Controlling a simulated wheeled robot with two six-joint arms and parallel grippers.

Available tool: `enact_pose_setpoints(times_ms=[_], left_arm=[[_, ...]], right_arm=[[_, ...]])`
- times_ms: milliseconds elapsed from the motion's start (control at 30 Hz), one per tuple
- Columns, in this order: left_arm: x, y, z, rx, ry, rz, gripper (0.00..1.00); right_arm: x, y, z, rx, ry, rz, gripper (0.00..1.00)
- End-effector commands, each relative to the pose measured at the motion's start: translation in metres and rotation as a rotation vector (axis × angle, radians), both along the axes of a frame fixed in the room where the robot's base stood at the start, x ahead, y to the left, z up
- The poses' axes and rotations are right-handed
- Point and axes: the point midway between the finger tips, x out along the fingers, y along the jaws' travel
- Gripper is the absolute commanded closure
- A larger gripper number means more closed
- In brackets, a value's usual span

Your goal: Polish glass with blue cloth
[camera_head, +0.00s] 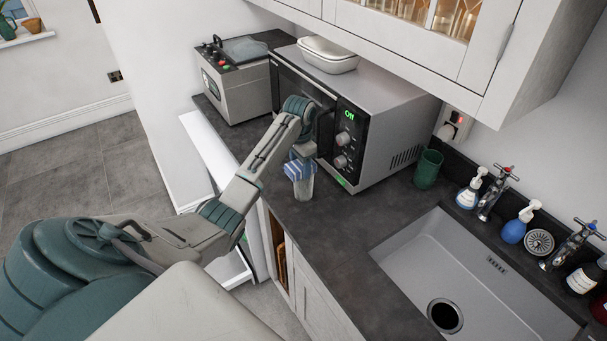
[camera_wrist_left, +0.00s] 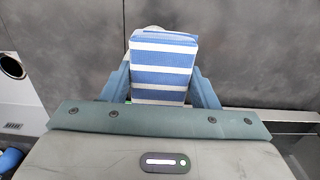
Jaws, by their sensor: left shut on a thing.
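My left gripper (camera_head: 300,157) is above the counter in front of the microwave. It is shut on a blue and white striped cloth (camera_head: 298,169), which fills the space between the fingers in the left wrist view (camera_wrist_left: 163,68). A clear glass (camera_head: 304,188) stands upright on the dark counter just below the cloth. The cloth overlaps the top of the glass in the head view; I cannot tell whether they touch. In the left wrist view the cloth hides most of what lies behind it. My right gripper is not in view.
The microwave (camera_head: 382,120) is close behind the left gripper. A green cup (camera_head: 428,168) stands at its right. A sink (camera_head: 455,262), taps and spray bottles are farther right. The counter (camera_head: 330,232) in front of the glass is clear. A wall cabinet (camera_head: 405,45) hangs above.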

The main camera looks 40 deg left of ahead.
Motion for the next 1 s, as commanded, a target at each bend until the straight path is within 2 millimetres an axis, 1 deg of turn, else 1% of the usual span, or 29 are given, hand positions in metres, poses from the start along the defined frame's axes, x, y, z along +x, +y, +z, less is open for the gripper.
enact_pose_setpoints(times_ms=[133,267,1000], left_arm=[[-0.001,0.009,0.0,0.001,0.002,0.0,0.64],[0.0,0.01,0.0,-0.001,0.001,0.0,0.64],[0.0,-0.02,-0.001,-0.001,0.001,-0.001,0.64]], right_arm=[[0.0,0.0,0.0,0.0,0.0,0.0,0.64],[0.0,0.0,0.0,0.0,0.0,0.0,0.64],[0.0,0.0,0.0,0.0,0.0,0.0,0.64]])
